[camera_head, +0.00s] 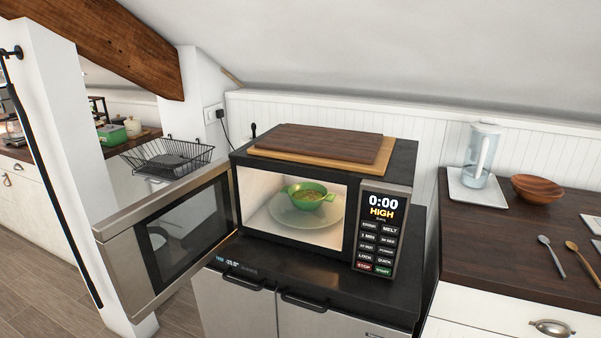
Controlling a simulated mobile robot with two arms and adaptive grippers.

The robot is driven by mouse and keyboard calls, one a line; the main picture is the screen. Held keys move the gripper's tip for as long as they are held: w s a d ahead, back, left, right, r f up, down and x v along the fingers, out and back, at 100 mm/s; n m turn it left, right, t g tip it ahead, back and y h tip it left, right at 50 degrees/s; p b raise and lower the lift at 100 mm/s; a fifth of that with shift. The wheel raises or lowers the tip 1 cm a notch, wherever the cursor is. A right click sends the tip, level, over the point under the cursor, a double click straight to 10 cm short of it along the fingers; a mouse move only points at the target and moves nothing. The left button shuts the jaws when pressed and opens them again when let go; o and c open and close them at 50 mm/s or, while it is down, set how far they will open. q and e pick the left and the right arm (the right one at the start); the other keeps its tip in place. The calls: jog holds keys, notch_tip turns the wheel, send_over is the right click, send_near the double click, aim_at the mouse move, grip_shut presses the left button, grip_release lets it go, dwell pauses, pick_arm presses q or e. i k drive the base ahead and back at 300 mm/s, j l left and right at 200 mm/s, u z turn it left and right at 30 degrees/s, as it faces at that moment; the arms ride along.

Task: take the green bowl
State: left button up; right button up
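The green bowl (309,197) sits inside the open microwave (411,163), on a glass plate (300,220). It stands upright and holds something yellowish-brown. A short handle or lip sticks out on its right side. The microwave door (160,255) is swung wide open to the left. The microwave display reads 0:00 HIGH. Neither of my grippers shows in the head view.
The microwave stands on a black-topped cabinet with two boards (320,143) on top. A wire basket (167,157) is behind the door. The right counter holds a glass pitcher (482,157), a wooden bowl (537,189) and spoons (551,254). A white post is at left.

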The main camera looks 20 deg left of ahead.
aim_at(306, 197)
jog(key=j+z, duration=0.1)
jog(key=j, duration=0.5)
jog(key=j+z, duration=0.15)
jog(key=j, duration=0.5)
jog(key=j+z, duration=0.1)
jog(key=j, duration=0.5)
jog(key=j+z, duration=0.15)
jog(key=j, duration=0.5)
jog(key=k+j+z, duration=0.1)
jog(key=j, duration=0.5)
jog(key=k+j+z, duration=0.1)
jog(key=j, duration=0.5)
